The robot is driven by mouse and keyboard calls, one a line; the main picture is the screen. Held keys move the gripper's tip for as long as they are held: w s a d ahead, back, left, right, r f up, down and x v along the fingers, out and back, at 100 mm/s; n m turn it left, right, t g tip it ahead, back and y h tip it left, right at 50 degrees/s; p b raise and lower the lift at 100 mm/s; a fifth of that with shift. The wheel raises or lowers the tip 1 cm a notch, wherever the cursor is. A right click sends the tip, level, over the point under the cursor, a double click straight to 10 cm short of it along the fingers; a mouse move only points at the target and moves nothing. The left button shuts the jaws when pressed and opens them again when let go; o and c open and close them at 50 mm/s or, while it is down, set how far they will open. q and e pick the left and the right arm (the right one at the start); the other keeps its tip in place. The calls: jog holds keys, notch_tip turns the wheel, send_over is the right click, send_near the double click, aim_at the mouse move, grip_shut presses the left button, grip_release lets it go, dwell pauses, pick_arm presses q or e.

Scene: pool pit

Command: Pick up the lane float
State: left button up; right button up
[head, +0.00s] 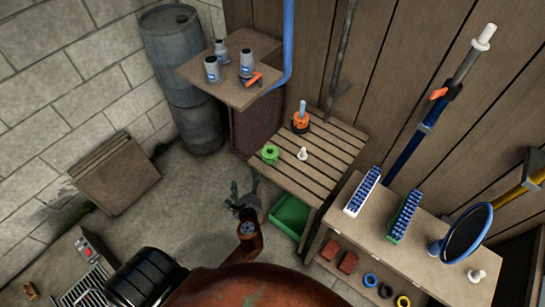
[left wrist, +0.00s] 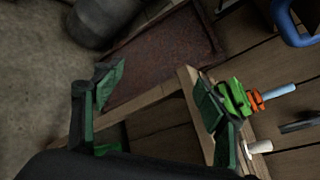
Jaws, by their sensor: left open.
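I cannot tell for sure which is the lane float. My left gripper (head: 244,190) is open and empty, just left of the table's front left corner, apart from both pieces. In the left wrist view, the green piece (left wrist: 238,97) shows beyond the right finger of my gripper (left wrist: 160,95), partly hidden, with the orange piece (left wrist: 257,99) behind. My right gripper is out of view.
A small white piece (head: 302,153) stands on the slatted table. A green bin (head: 290,215) is beneath it. A higher shelf (head: 228,68) with several grey bottles is behind left. A bench (head: 400,228) with two brushes is at right.

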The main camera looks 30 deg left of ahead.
aim_at(270, 156)
pick_arm(q)
jog(key=w+d+r+m+t, duration=0.1)
jog(key=w+d+m, duration=0.1)
jog(key=m, duration=0.1)
jog(key=w+d+r+m+t, duration=0.1)
jog(key=w+d+r+m, duration=0.1)
jog(key=d+m, duration=0.1)
jog(key=w+d+r+m+t, duration=0.2)
jog(key=w+m, duration=0.1)
jog(key=shift+d+h, duration=0.2)
jog(key=shift+h, duration=0.1)
jog(key=shift+m+t, duration=0.3)
jog(key=shift+m, duration=0.1)
jog(key=x, duration=0.2)
jog(key=b+x, duration=0.1)
jog(key=x, duration=0.3)
jog(key=shift+w+a+r, duration=0.15)
jog(key=shift+w+r, duration=0.15)
jog(key=shift+r, duration=0.05)
jog(key=shift+w+a, duration=0.3)
jog(key=shift+w, duration=0.15)
pick_arm(e)
jog(key=shift+w+d+f, duration=0.1)
jog(key=shift+w+f, duration=0.25)
jog(key=shift+f, duration=0.5)
pick_arm(q)
jog(key=shift+c, duration=0.4)
jog(key=c, duration=1.2)
pick_arm(e)
jog(key=shift+w, duration=0.1)
